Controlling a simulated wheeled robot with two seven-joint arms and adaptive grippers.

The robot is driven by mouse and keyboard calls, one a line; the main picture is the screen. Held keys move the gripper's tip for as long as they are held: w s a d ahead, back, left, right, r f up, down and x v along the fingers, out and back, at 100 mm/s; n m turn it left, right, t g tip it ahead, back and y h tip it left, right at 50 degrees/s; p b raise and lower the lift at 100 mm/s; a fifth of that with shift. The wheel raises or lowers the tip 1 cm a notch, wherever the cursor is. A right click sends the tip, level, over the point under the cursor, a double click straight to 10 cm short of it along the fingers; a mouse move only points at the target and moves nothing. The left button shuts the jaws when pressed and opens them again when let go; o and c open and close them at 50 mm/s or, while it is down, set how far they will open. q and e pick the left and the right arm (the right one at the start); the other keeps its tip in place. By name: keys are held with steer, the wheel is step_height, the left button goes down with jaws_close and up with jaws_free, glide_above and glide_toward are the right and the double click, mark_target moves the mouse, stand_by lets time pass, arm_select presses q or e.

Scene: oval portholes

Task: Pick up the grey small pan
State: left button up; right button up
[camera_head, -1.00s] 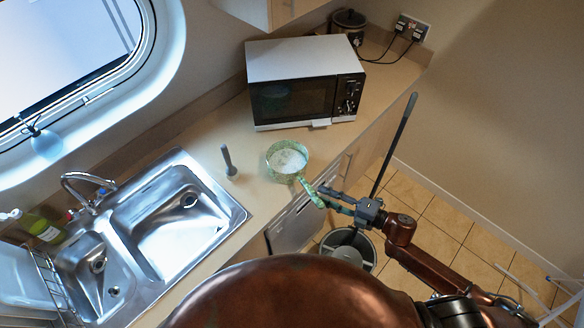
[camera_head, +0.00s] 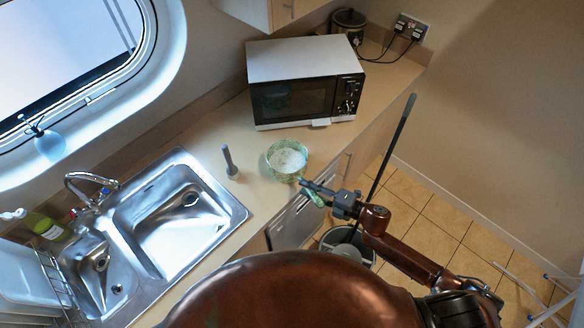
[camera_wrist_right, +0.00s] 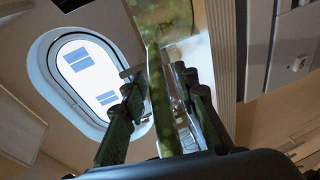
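The small pan (camera_head: 287,160) stands on the counter near its front edge. It looks green and speckled, with a pale inside, rather than grey. Its green handle (camera_head: 313,198) points over the front edge, partly hidden by my right gripper (camera_head: 318,190). In the right wrist view, the long green handle (camera_wrist_right: 163,105) runs between the two dark fingers of my right gripper (camera_wrist_right: 163,108). The fingers stand apart on either side of it, with a gap at the left finger. My left gripper is not in view.
A microwave (camera_head: 303,84) stands behind the pan. A grey upright object (camera_head: 229,160) and the sink (camera_head: 178,215) are to the left. A bin (camera_head: 346,243) and a long dark pole (camera_head: 393,145) stand on the floor in front of the counter.

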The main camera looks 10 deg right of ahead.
jaws_close()
steer(key=shift+r, duration=0.1)
stand_by(0.5)
